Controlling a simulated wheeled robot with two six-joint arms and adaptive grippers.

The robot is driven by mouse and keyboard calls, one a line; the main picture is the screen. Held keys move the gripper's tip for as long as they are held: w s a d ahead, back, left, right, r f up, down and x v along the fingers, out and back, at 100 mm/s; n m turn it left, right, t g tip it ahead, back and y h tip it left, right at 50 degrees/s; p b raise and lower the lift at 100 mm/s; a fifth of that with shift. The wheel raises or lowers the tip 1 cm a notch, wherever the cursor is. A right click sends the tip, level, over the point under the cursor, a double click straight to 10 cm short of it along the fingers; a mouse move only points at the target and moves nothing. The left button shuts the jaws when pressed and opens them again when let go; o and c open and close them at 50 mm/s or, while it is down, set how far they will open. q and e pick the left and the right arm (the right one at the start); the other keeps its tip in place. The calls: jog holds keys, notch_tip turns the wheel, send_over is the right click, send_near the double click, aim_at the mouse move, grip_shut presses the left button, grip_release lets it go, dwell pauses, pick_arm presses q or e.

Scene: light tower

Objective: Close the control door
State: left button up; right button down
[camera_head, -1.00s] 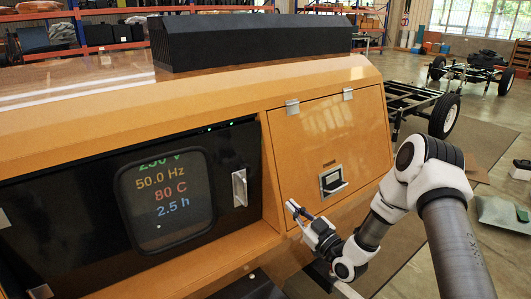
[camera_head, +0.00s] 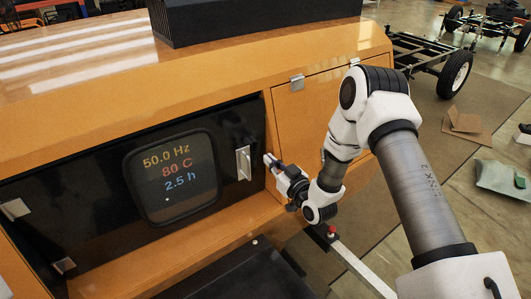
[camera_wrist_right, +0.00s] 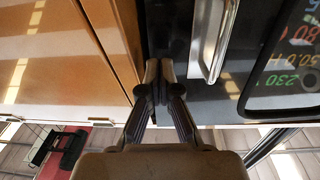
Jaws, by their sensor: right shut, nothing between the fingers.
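The black control door (camera_head: 85,190) fills the opening at the left of the orange housing in the head view. It carries a screen (camera_head: 170,172) and a silver upright handle (camera_head: 243,163) near its right edge, with metal hinges at its left. It looks nearly level with the frame; I cannot tell whether it is fully shut. My right gripper (camera_head: 269,161) is shut and empty, just right of the handle by the door's right edge. In the right wrist view, the gripper (camera_wrist_right: 160,78) points at the seam beside the handle (camera_wrist_right: 213,38); contact is unclear. My left gripper is not in view.
An orange hatch (camera_head: 310,110) to the right is partly hidden by my right arm. A dark block (camera_head: 255,18) sits on top of the housing. Below stand a dark surface (camera_head: 235,270) and a pale bar (camera_head: 362,268). A wheeled chassis (camera_head: 435,55) stands behind at right.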

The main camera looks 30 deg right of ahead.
aim_at(260, 151)
jog(key=shift+w+a, duration=0.1)
jog(key=shift+w, duration=1.1)
jog(key=shift+w+f, duration=0.15)
jog(key=shift+w, duration=0.25)
